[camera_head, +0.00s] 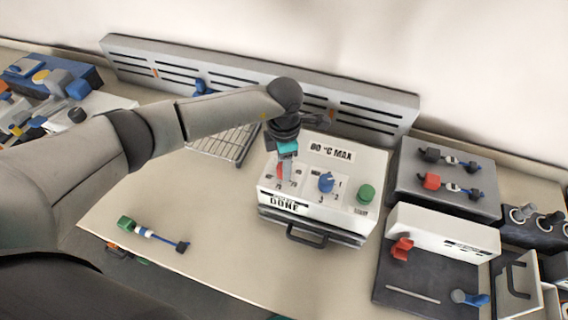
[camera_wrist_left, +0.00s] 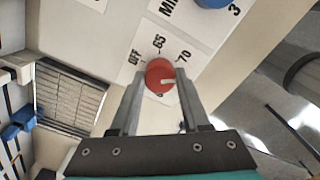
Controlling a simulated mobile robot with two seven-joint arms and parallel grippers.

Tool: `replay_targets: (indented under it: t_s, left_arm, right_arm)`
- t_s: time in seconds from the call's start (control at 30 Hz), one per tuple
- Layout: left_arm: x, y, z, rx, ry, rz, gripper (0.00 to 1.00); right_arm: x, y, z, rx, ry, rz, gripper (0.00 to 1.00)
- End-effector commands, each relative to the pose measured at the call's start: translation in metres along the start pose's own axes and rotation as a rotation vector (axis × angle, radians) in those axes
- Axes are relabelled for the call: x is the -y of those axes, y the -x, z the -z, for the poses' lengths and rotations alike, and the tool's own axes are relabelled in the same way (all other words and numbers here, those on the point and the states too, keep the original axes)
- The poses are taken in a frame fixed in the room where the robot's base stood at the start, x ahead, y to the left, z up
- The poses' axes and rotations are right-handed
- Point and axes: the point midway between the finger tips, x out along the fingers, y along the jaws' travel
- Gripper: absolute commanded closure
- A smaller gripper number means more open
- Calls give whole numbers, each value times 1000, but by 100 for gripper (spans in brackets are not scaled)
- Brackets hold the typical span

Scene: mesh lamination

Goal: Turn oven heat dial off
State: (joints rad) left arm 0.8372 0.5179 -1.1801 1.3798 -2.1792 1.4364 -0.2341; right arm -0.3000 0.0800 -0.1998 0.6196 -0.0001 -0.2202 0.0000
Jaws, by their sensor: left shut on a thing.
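The white oven box (camera_head: 315,205) stands on the bench, with three dials on its sloped top: a red one (camera_head: 279,172), a blue one (camera_head: 326,182) and a green one (camera_head: 365,193). In the left wrist view the red dial (camera_wrist_left: 160,76) sits among the labels OFF, 65 and 70. Its white mark points to the right, away from the OFF label (camera_wrist_left: 135,58). My left gripper (camera_head: 287,172) reaches down over the red dial and is shut on it, one finger on each side. In the head view the gripper partly hides this dial. My right gripper is not in view.
A wire rack (camera_head: 225,142) lies behind and left of the oven. A green-ended tool (camera_head: 150,233) lies on the bench at the front left. Grey trays with red and blue parts (camera_head: 440,190) stand on the right. A slotted grey panel (camera_head: 370,105) runs along the back.

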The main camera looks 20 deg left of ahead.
Motion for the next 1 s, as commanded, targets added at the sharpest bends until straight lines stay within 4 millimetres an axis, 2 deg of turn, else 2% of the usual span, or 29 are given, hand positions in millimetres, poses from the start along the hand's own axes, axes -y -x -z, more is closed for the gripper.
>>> replay_targets:
  t_s: [1.0]
  left_arm:
    - [0,0,1,-4,969,-1,100]
  right_arm:
    - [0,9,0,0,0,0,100]
